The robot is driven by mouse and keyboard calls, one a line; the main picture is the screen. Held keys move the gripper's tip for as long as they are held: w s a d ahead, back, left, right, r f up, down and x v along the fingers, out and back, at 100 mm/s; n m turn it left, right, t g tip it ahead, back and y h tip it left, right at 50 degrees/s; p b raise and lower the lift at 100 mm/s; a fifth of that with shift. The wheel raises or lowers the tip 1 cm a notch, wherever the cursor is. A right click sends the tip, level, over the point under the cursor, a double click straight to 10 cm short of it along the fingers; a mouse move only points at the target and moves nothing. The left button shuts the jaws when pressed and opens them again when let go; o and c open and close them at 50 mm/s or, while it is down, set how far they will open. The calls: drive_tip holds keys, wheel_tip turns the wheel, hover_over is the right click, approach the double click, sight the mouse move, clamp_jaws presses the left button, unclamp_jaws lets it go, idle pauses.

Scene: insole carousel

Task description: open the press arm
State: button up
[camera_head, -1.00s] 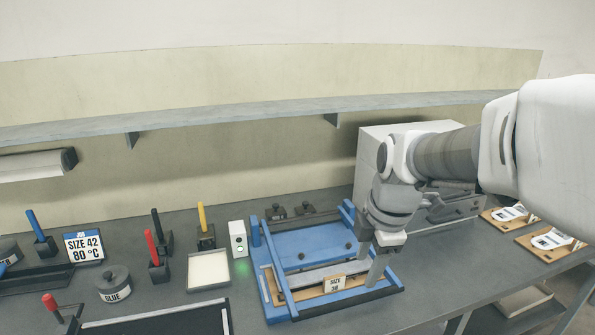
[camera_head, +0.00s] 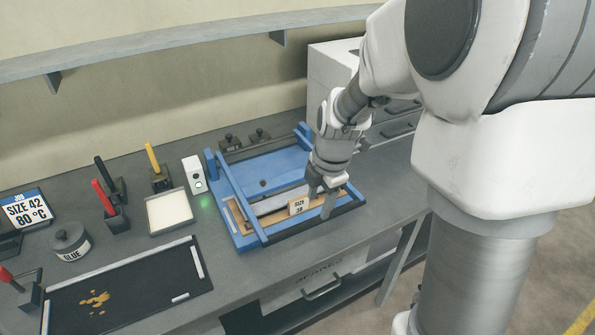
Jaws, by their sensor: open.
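The blue press (camera_head: 262,182) sits on the bench in the camera_head view. Its arm looks like a frame lying low over the base, with a blue side bar (camera_head: 240,198) on the left and a dark bar (camera_head: 290,233) across the front. A wooden plate with a "SIZE 38" tag (camera_head: 298,206) lies inside near the front. My gripper (camera_head: 319,208) points down at the press's front right, fingers apart, close to the front bar. I cannot tell whether the fingers straddle or touch the bar. The gripper hides part of the right side.
A small white box with a green light (camera_head: 195,174) stands left of the press, beside a pale tray (camera_head: 169,211). A dark mat (camera_head: 125,290), a glue pot (camera_head: 70,245) and upright-handled tools are further left. White drawers (camera_head: 335,75) stand behind my arm. A shelf runs above.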

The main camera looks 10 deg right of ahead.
sight(314, 219)
drive_tip(key=f, duration=0.3)
drive_tip(key=w+f, duration=0.1)
drive_tip(key=f, duration=0.3)
drive_tip(key=shift+w+a, duration=0.2)
drive_tip(key=shift+c, duration=0.4)
clamp_jaws()
idle(0.8)
